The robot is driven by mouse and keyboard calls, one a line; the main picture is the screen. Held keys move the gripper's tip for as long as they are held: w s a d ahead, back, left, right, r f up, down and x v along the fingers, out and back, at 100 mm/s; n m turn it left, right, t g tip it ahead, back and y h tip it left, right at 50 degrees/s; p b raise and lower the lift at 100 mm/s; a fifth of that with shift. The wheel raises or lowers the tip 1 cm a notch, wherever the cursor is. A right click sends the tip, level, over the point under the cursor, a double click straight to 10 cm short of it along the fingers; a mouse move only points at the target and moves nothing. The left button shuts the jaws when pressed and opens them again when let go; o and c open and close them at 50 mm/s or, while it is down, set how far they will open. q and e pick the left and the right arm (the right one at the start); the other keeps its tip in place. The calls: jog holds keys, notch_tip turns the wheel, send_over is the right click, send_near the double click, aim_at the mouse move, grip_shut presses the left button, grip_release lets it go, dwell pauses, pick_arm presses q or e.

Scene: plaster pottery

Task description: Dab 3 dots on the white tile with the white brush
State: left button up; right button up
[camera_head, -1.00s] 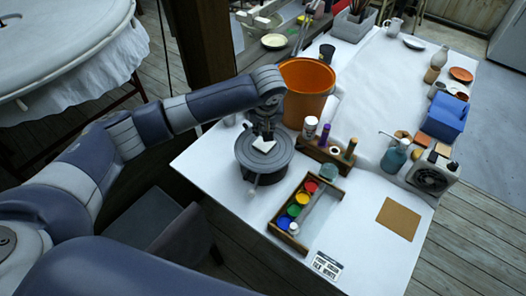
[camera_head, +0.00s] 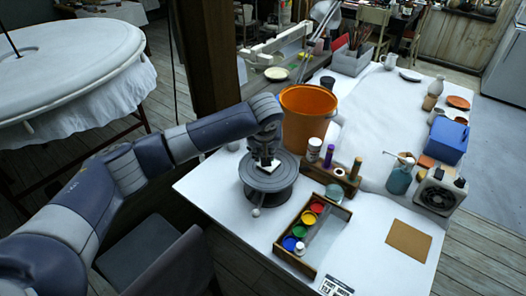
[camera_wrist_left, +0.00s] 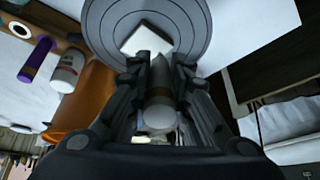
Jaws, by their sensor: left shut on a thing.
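The white tile (camera_head: 274,168) lies on the dark grey round turntable (camera_head: 268,188) near the table's left edge. In the left wrist view the tile (camera_wrist_left: 147,41) lies just beyond my fingertips, on the ringed turntable top (camera_wrist_left: 105,25). My left gripper (camera_head: 265,160) points down right over the tile and covers part of it. It is shut on a brush (camera_wrist_left: 160,115), whose pale rounded end shows between the fingers in the left wrist view. The brush's tip is hidden, so I cannot tell whether it touches the tile. My right gripper is not in view.
A wooden paint box (camera_head: 328,240) with several coloured pots stands in front of the turntable. An orange bucket (camera_head: 307,115) is close behind it. A wooden rack (camera_head: 344,187) with bottles stands to the right. The table's right front is mostly clear.

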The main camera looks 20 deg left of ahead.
pick_arm(q)
jog(key=shift+f, duration=0.25)
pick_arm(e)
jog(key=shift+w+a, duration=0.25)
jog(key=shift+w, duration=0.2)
pick_arm(q)
jog(key=shift+f, duration=0.1)
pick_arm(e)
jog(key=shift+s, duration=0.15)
pick_arm(q)
jog(key=shift+f, duration=0.25)
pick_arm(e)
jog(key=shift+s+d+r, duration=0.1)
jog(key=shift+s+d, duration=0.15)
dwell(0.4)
pick_arm(q)
notch_tip(320, 180, up, 5)
jog(key=p, duration=0.5)
jog(key=shift+f+p, duration=0.2)
jog(key=shift+p, duration=0.15)
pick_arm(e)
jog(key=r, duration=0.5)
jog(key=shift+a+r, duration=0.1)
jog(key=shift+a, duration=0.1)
